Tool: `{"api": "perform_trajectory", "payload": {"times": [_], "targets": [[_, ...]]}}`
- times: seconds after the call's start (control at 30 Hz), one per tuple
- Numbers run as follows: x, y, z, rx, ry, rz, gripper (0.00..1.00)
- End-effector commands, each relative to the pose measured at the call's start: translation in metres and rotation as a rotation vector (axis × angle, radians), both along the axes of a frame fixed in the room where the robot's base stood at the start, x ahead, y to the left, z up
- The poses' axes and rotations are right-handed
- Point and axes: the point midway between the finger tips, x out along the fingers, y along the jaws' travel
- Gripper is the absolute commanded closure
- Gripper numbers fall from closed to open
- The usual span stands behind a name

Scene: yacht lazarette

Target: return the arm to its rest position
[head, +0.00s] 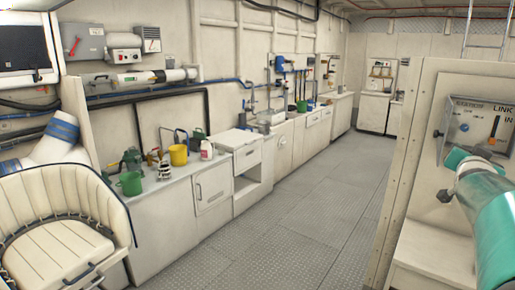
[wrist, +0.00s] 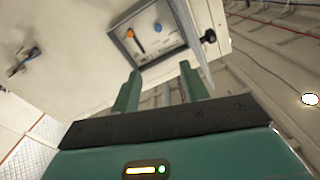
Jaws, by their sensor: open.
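My arm (head: 492,220) reaches in from the lower right of the head view, teal with a grey joint. My gripper (wrist: 158,88) shows in the wrist view with its two teal fingers apart and nothing between them. The fingers point toward a control panel (wrist: 150,45) with an orange knob and a blue knob. In the head view the panel (head: 475,125) is marked "LINK IN" and has an orange lever. My arm's end overlaps its lower edge there; I cannot tell the distance between them.
A clear flap (wrist: 197,45) with a black knob stands open at the panel. A cream partition (head: 405,150) borders it. The grey floor aisle (head: 290,200) is clear. A counter (head: 150,185) with green and yellow mugs runs along the left, beside a cream seat (head: 60,225).

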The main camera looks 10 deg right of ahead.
Motion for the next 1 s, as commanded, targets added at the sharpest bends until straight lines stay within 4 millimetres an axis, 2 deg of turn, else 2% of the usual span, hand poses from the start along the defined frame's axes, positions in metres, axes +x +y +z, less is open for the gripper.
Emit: {"api": "perform_trajectory", "payload": {"times": [0.13, 0.37, 0.57, 0.67, 0.77, 0.8, 0.87, 1.0], "targets": [[0.0, 0.0, -0.001, 0.002, 0.002, 0.0, 0.55], [0.018, 0.063, -0.019, 0.076, 0.103, 0.098, 0.55], [0.026, 0.132, -0.041, 0.139, 0.217, 0.204, 0.55], [0.025, 0.179, -0.057, 0.173, 0.299, 0.28, 0.55], [0.015, 0.239, -0.078, 0.207, 0.412, 0.379, 0.55], [0.008, 0.265, -0.088, 0.218, 0.463, 0.423, 0.55], [-0.005, 0.301, -0.105, 0.233, 0.543, 0.488, 0.55], [-0.049, 0.38, -0.143, 0.246, 0.741, 0.642, 0.55]]}}
